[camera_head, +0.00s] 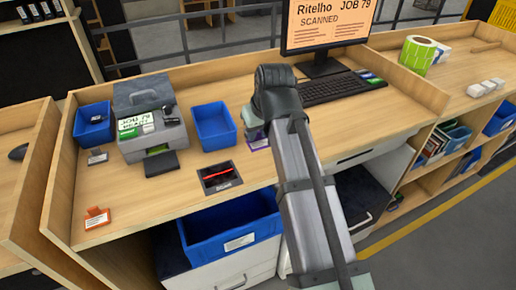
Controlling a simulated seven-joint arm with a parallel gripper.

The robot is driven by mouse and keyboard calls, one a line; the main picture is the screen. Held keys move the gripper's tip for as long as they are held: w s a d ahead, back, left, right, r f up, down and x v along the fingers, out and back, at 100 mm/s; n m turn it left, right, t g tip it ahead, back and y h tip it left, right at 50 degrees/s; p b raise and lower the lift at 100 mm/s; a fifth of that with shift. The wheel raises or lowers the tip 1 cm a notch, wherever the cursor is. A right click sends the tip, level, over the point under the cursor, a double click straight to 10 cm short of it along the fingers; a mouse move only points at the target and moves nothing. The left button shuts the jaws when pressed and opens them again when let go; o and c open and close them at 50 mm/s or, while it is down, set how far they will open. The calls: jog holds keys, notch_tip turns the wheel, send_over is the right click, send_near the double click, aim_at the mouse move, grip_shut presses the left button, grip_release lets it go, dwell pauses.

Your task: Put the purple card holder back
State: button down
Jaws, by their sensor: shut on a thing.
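The purple card holder (259,144) shows only in part, as a small purple piece with a pale label just left of my arm, above the desk. My gripper (254,131) is at the same spot, mostly hidden behind my own wrist and forearm, and is shut on the card holder. The fingertips cannot be seen clearly, and I cannot tell whether the holder touches the desk. An orange card holder (97,218) stands at the desk's front left corner. A grey card holder (97,157) stands in front of the left blue bin (94,122).
A black scan pad (220,177) with a red line lies left of my arm. Behind it are a blue tray (215,126) and a label printer (150,133). A monitor (328,27) and keyboard (334,88) stand behind my arm. The left front desktop is mostly clear.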

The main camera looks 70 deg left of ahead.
aim_at(260, 143)
jog(key=shift+f, duration=2.9)
jog(key=shift+f, duration=0.1)
jog(key=c, duration=0.9)
grip_release()
jog(key=v, duration=1.2)
